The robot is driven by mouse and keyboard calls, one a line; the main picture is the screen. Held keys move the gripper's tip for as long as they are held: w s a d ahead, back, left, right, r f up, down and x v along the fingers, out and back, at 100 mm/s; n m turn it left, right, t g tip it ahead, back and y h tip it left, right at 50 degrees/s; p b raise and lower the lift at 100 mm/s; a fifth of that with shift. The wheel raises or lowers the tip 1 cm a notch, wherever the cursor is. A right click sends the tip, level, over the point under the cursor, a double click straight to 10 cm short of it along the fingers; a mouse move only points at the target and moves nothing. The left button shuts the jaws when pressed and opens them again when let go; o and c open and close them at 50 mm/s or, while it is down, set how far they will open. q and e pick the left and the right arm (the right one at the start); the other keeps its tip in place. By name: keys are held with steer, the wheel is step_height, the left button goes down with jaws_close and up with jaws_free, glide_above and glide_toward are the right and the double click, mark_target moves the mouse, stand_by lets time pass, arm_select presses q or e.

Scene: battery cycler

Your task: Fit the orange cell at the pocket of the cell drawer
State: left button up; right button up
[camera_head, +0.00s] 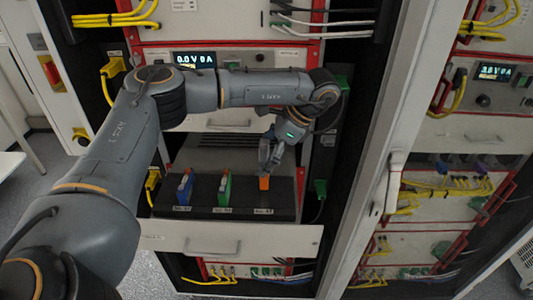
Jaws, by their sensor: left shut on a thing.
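The cell drawer (290,240) is pulled out of the rack, with a black tray insert (286,208) in it. My left gripper (267,168) points down over the right part of the insert and is shut on the orange cell (264,183). The cell is upright, just above a label on the insert's front edge. I cannot tell whether its lower end is inside a pocket, and the gripper covers its upper part. My right gripper is not in view.
A blue cell (185,188) and a green cell (224,190) stand upright in the insert, left of the orange one. An open glass-panelled door (378,185) stands close on the right. Yellow cables (110,18) hang at the rack's upper left.

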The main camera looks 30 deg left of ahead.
arm_select(q)
steer(key=shift+w+f, duration=0.1)
steer(key=shift+f, duration=0.1)
steer(key=shift+w+f, duration=0.15)
steer(key=shift+f, duration=0.15)
step_height(320, 180, down, 3)
steer(key=shift+f+b, duration=0.1)
steer(key=shift+b, duration=0.95)
steer(key=shift+f+b, duration=0.3)
steer(key=shift+f, duration=0.3)
steer(key=shift+w+f, duration=0.1)
steer(key=shift+f, duration=0.2)
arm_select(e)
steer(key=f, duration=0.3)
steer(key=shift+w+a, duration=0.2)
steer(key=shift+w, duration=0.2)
arm_select(q)
steer(key=shift+s+a, duration=0.1)
steer(key=shift+s, duration=0.1)
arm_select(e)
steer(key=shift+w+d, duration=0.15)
arm_select(q)
steer(key=shift+b, duration=0.5)
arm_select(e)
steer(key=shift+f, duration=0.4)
